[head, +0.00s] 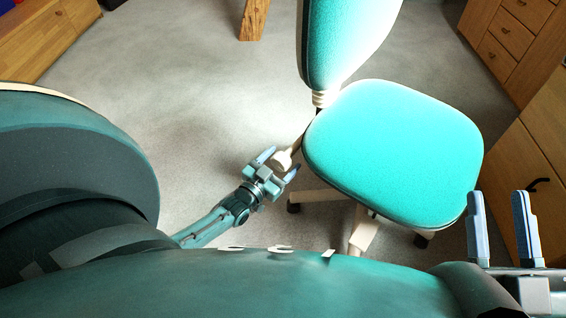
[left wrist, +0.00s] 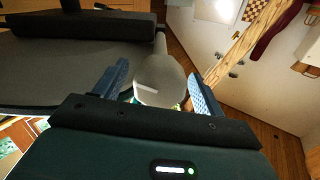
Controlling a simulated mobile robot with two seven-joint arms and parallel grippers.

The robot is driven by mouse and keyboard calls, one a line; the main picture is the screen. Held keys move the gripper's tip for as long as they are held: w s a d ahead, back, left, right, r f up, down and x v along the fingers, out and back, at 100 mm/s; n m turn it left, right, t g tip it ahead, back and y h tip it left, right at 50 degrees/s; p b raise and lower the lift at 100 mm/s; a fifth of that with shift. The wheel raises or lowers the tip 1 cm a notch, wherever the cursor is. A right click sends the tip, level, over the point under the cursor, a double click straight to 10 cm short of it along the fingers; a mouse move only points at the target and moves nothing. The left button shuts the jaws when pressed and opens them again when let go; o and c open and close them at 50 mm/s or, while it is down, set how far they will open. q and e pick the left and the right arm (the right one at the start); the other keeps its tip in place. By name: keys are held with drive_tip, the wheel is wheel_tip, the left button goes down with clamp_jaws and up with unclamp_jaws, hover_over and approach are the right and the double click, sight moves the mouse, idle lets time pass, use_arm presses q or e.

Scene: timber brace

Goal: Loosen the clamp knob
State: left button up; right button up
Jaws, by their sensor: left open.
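The clamp knob (head: 282,160) is pale and rounded, on a stem that runs up toward the chair's back joint. In the left wrist view the knob (left wrist: 160,78) stands between my two blue-grey fingers, with visible gaps on both sides. My left gripper (head: 279,162) is open around the knob; it also shows in the left wrist view (left wrist: 158,70). The knob's lower end is partly hidden by the gripper body. My right gripper (head: 499,195) is open and empty at the lower right, away from the knob.
The chair's turquoise seat (head: 395,150) and backrest (head: 340,40) stand just right of my left gripper. A timber piece (head: 254,20) is at the top. Wooden cabinets (head: 40,40) and drawers (head: 508,40) edge the room. Grey carpet (head: 180,90) is clear at left.

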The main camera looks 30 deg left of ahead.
use_arm(q)
drive_tip(key=shift+w, duration=0.55)
use_arm(e)
drive_tip(key=shift+r+y, duration=0.3)
drive_tip(key=shift+r, duration=0.05)
use_arm(q)
drive_tip(key=c, duration=1)
